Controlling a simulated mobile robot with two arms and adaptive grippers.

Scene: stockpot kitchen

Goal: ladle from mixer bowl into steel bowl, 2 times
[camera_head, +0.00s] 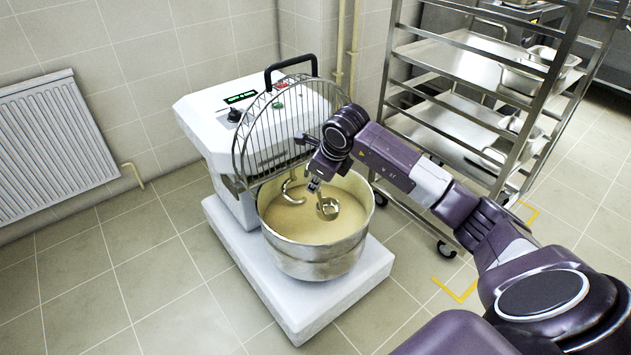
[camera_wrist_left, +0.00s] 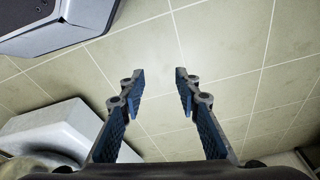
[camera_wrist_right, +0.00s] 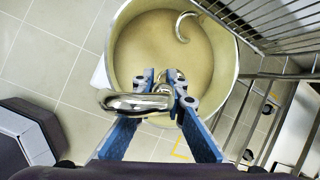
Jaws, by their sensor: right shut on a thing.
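The mixer bowl (camera_head: 310,255) stands on the white mixer's base and holds a beige batter (camera_head: 300,222), with the mixer's hook (camera_head: 291,193) over it. My right gripper (camera_head: 314,186) is above the bowl, shut on the steel ladle (camera_head: 328,209). The ladle's cup hangs inside the bowl's outline; I cannot tell whether it touches the batter. In the right wrist view the ladle's shiny handle (camera_wrist_right: 135,102) crosses between the fingers (camera_wrist_right: 163,80). My left gripper (camera_wrist_left: 160,78) is open and empty above the floor.
The raised wire guard (camera_head: 265,130) stands close beside my right wrist. A steel rack (camera_head: 465,120) with shelves and pans (camera_head: 540,70) stands behind and right of the mixer. A radiator (camera_head: 55,140) is on the left wall. The floor (camera_head: 90,270) at the left is clear.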

